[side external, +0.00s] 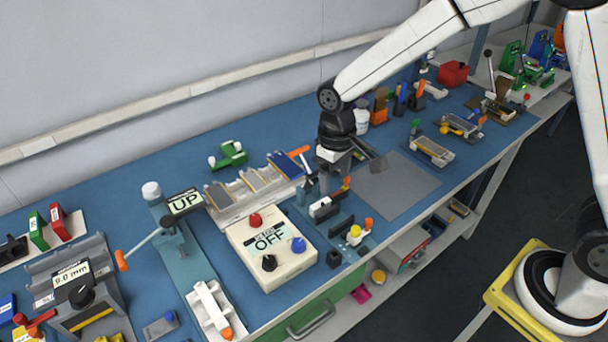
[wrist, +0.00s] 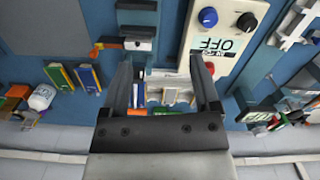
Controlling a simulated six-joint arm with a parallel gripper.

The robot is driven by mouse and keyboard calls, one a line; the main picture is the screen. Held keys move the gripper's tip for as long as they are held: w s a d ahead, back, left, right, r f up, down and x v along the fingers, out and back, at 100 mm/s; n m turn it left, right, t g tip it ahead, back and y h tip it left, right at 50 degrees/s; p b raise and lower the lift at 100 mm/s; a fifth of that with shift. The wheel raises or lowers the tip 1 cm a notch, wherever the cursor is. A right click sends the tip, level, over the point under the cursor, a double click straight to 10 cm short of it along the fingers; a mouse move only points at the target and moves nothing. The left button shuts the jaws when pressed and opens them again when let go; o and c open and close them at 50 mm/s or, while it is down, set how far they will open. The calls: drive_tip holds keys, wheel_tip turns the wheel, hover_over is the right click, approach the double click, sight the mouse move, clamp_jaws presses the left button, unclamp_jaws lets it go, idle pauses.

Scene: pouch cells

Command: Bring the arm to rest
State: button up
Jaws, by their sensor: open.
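My gripper (side external: 318,186) hangs from my arm over the blue bench (side external: 125,222), just right of a pale rack holding several pouch cells (side external: 262,178). In the wrist view my gripper (wrist: 163,82) shows two dark fingers spread apart with nothing held between them. The rack and its cells (wrist: 168,95) show beyond and between the fingers, partly hidden by them. I cannot tell how far the fingertips are above the bench.
A control box reading OFF (side external: 268,250) stands in front of the rack. A press with an UP sign (side external: 185,202) stands to its left. A grey mat (side external: 395,185) lies bare to the right. A white bottle (wrist: 42,97) and upright boards (wrist: 88,78) stand nearby.

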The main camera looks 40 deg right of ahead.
drive_tip(key=s+d+r+m+t, duration=0.1)
drive_tip(key=s+d+m+t, duration=0.1)
drive_tip(key=s+d, duration=0.8)
drive_tip(key=shift+s+t, duration=0.5)
drive_tip(key=shift+s, duration=0.7)
drive_tip(key=shift+d+r, duration=0.1)
